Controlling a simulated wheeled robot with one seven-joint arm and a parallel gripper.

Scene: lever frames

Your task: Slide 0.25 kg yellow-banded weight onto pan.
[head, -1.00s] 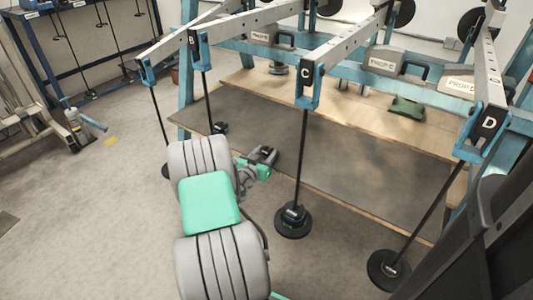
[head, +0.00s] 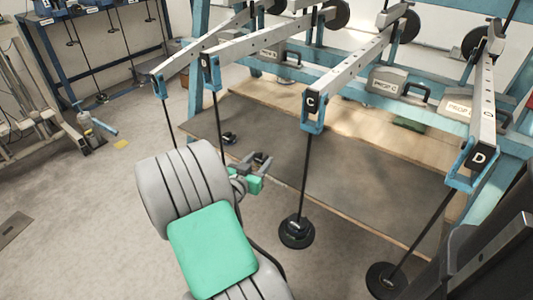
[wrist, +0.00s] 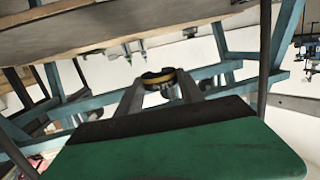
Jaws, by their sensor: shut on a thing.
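In the wrist view, my gripper (wrist: 160,88) is shut on a dark round weight with a yellow band (wrist: 158,77), held at the fingertips. In the head view, my gripper (head: 259,161) shows beyond my grey and green arm, left of the rod under lever C; the weight is not clear there. A black round pan (head: 297,232) hangs on the rod under lever C, with a small dark piece at its middle. Another black pan (head: 385,280) hangs under lever D. My gripper is apart from both. My arm hides the lower ends of the left rods.
Lever C (head: 355,72) and lever D (head: 485,105) reach out from a blue frame. A wooden bench with a dark mat (head: 330,172) lies behind the rods. A small dark object (head: 230,138) is near its left end. Grey floor (head: 90,210) is open at left.

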